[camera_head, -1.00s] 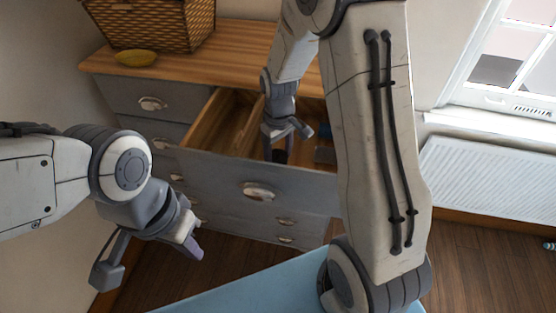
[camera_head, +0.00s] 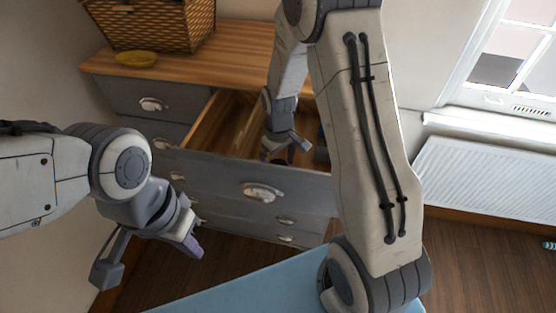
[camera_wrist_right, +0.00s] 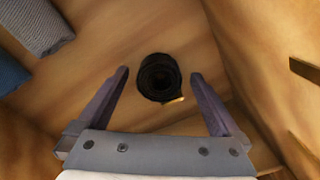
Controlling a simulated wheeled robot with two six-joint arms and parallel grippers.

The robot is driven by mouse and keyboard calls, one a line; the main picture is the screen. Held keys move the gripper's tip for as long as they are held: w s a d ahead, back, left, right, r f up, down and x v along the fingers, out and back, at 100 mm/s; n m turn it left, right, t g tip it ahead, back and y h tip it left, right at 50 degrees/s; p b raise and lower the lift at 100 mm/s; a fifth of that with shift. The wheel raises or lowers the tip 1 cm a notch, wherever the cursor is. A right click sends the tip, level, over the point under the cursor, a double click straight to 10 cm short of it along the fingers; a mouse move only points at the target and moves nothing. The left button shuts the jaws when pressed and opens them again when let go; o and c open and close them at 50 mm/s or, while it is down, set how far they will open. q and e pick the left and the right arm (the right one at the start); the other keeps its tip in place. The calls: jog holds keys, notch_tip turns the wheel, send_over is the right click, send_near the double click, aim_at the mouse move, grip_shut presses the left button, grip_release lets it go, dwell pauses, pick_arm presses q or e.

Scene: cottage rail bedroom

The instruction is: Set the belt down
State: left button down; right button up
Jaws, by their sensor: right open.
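The belt (camera_wrist_right: 158,79) is a black coil with a small gold-coloured buckle. In the right wrist view it rests on the wooden bottom of the open drawer. My right gripper (camera_wrist_right: 160,90) is open, with one finger on each side of the belt and a visible gap to each. In the head view my right gripper (camera_head: 283,155) reaches down into the open drawer (camera_head: 215,122); its fingertips are partly hidden and the belt cannot be made out clearly. My left gripper (camera_head: 150,262) is open and empty in front of the dresser.
Rolled grey cloth (camera_wrist_right: 38,24) and blue cloth (camera_wrist_right: 10,72) lie in the drawer's left part in the wrist view. A wicker basket (camera_head: 160,25) and a yellow dish (camera_head: 136,58) stand on the dresser top. A radiator (camera_head: 485,180) is at the right.

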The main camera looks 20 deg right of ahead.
notch_tip(320, 180, up, 12)
jog(key=b, duration=0.2)
jog(key=shift+r, duration=0.15)
dwell(0.4)
